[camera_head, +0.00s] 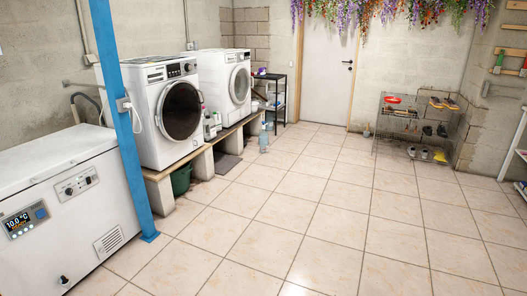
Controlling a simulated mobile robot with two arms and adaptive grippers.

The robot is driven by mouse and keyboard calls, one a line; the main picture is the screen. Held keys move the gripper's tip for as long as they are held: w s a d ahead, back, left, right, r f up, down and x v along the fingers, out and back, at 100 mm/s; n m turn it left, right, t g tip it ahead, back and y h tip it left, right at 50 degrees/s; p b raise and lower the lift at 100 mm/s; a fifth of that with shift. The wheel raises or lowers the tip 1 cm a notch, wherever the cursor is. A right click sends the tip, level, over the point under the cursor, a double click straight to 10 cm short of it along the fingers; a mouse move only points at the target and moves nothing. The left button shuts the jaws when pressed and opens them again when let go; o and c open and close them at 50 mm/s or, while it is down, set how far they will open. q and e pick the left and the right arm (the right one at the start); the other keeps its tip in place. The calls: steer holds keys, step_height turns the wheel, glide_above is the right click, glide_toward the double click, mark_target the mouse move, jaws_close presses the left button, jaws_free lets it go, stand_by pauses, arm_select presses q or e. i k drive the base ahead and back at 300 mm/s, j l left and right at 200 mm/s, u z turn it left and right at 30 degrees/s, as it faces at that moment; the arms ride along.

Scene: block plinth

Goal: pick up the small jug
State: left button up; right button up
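I cannot make out the small jug for certain. A small pale blue container (264,140) stands on the tiled floor by the far end of the plinth; it is too small to tell whether it is a jug. Several bottles (210,127) stand on the plinth (198,152) between the two washing machines; their shapes are unclear. The plinth is a wooden board on pale blocks. Neither of my grippers is in view.
Two white washing machines (158,104) stand on the plinth. A white chest freezer (62,205) and a blue post (124,130) are at the left. A wire shoe rack (390,122) stands at the back right.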

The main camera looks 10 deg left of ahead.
mark_target(262, 147)
steer(key=i+u, duration=0.15)
steer(key=i, duration=5.7)
steer(key=j, duration=0.1)
